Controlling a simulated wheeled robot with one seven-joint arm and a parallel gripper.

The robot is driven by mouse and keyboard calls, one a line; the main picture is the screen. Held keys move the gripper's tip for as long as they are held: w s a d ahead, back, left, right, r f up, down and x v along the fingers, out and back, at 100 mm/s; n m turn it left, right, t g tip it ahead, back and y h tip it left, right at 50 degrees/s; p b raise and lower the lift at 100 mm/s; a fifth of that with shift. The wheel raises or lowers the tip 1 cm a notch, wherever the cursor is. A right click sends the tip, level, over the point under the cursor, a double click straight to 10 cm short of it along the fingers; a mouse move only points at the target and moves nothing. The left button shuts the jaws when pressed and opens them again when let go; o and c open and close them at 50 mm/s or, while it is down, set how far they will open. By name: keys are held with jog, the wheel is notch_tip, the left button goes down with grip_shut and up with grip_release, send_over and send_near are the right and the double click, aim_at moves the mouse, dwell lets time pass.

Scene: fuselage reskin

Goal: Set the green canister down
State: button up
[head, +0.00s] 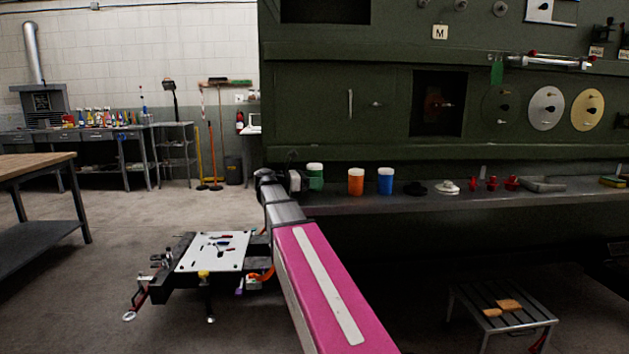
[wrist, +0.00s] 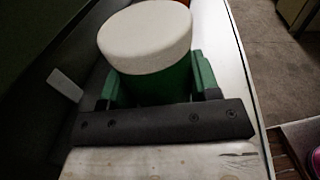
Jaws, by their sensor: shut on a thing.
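The green canister (head: 315,180) with a white lid is at the left end of the long shelf (head: 430,202) in the head view. My gripper (head: 300,182) reaches it from the left. In the wrist view the canister (wrist: 155,88) stands between my gripper's two green fingers (wrist: 158,82), which are shut on its body. It looks about upright. I cannot tell whether its base touches the shelf, since the gripper's dark bar hides its lower part.
An orange canister (head: 356,181) and a blue canister (head: 385,181) stand to the right on the shelf. Further right are a black part (head: 415,188), a white part (head: 448,187) and red parts (head: 491,184). The green panelled wall (head: 330,105) rises behind.

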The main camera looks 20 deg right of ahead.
jog(key=shift+f, duration=0.4)
jog(key=o, duration=1.1)
jog(key=shift+c, duration=0.2)
jog(key=shift+r, duration=0.65)
jog(key=w+a, duration=0.1)
jog(key=a, duration=1.1)
jog(key=shift+w+r, duration=0.2)
jog(key=shift+r, duration=0.05)
jog(key=shift+d, duration=0.1)
